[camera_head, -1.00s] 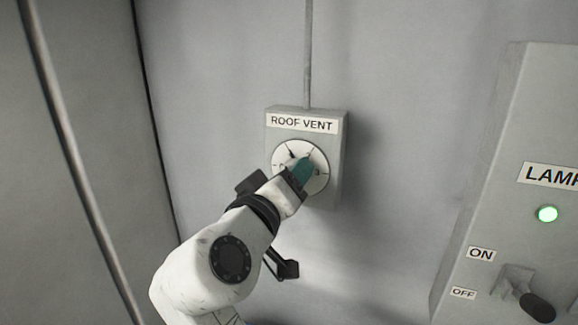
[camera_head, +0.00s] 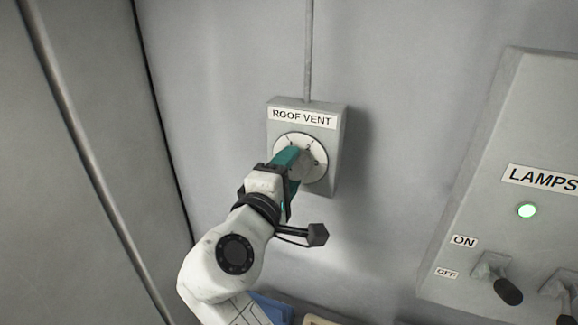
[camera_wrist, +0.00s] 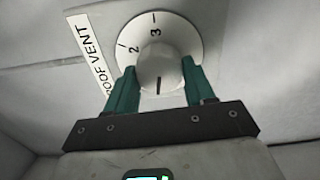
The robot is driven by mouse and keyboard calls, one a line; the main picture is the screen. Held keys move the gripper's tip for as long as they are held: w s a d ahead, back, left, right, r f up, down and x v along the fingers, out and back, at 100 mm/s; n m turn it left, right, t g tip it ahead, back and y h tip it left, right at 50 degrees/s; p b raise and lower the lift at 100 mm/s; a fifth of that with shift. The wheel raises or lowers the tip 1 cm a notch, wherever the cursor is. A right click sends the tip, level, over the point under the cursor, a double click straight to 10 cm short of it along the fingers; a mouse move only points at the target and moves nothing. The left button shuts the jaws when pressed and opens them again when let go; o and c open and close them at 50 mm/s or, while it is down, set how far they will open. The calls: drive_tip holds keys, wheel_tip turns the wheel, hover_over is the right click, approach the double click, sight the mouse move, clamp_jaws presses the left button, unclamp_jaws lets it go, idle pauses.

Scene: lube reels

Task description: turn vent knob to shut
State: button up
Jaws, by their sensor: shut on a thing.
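The roof vent box (camera_head: 336,150) is a grey box on the wall with a "ROOF VENT" label and a round white dial plate (camera_head: 320,153). The grey vent knob (camera_wrist: 160,68) sits in the middle of the dial in the wrist view, with a dark pointer line at the bottom of the picture. The numbers 2 and 3 show on the dial plate (camera_wrist: 186,30) above the knob. My gripper (camera_wrist: 160,85) has a green finger on each side of the knob and is shut on it. In the head view my gripper (camera_head: 291,160) covers the dial's left part, and the shut mark cannot be made out.
A conduit (camera_head: 309,50) runs up from the vent box. Blue and tan things lie below my arm. The wall around the box is clear.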

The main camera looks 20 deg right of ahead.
drive_tip(key=shift+a+n, duration=0.1)
drive_tip(key=shift+n, duration=1)
drive_tip(key=shift+f, duration=0.1)
drive_tip(key=o, duration=1)
drive_tip(key=shift+o, duration=0.2)
drive_tip(key=b+v, duration=0.3)
drive_tip(key=v, duration=0.7)
drive_tip(key=shift+s+a, duration=0.25)
